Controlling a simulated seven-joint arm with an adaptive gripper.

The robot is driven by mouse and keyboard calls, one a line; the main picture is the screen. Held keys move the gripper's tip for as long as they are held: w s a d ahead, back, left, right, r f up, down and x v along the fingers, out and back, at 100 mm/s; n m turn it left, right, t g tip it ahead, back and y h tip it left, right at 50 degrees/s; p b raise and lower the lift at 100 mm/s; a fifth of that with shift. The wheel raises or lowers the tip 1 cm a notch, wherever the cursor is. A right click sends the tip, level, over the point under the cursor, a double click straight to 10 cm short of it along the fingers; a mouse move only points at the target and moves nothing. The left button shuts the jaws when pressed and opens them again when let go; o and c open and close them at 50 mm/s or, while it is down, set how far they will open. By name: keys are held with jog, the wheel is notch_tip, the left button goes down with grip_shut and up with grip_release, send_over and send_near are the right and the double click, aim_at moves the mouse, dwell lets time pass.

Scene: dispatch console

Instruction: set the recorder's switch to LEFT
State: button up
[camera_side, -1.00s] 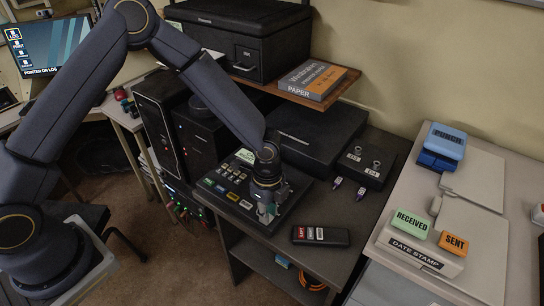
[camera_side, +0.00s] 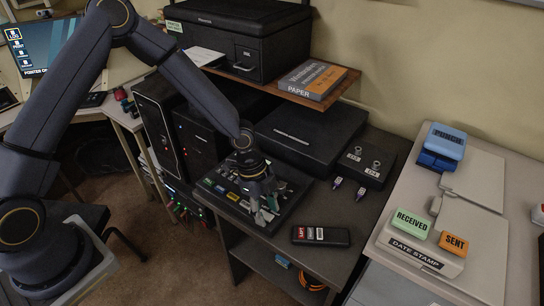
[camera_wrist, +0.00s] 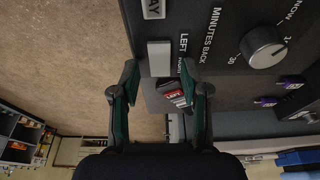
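The recorder (camera_side: 222,188) is a dark panel with several keys on the desk, partly hidden by my gripper (camera_side: 265,211). In the wrist view its panel shows a round knob (camera_wrist: 263,46) labelled MINUTES BACK. A pale rectangular switch piece (camera_wrist: 159,57) sits at the panel's edge beside the word LEFT, with a second, blurred word below. I cannot tell which way the switch is set. In the wrist view my gripper (camera_wrist: 160,88) is open, its two green-padded fingers apart and empty, with the switch piece showing just beyond the gap between them.
A black handset (camera_side: 320,236) with red and white labels lies at the desk's front; it also shows between my fingers in the wrist view (camera_wrist: 174,98). A paper shelf (camera_side: 280,88) overhangs the back.

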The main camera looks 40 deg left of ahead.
jog(key=v, duration=1.2)
jog(key=s+a+r+n+t+y, duration=0.2)
jog(key=a+r, duration=0.2)
jog(key=r, duration=0.4)
jog(key=s+a+r+n+t+y, duration=0.2)
jog(key=s+a+r+t+y, duration=0.15)
jog(key=r, duration=0.45)
jog(key=s+a+r+n+h, duration=0.1)
jog(key=s+a+n, duration=0.2)
jog(key=s+n, duration=0.3)
jog(key=s+a+r+n+h, duration=0.1)
jog(key=s+a+n, duration=0.2)
jog(key=s+n, duration=0.3)
jog(key=shift+s+r+n, duration=0.25)
jog(key=shift+n, duration=0.75)
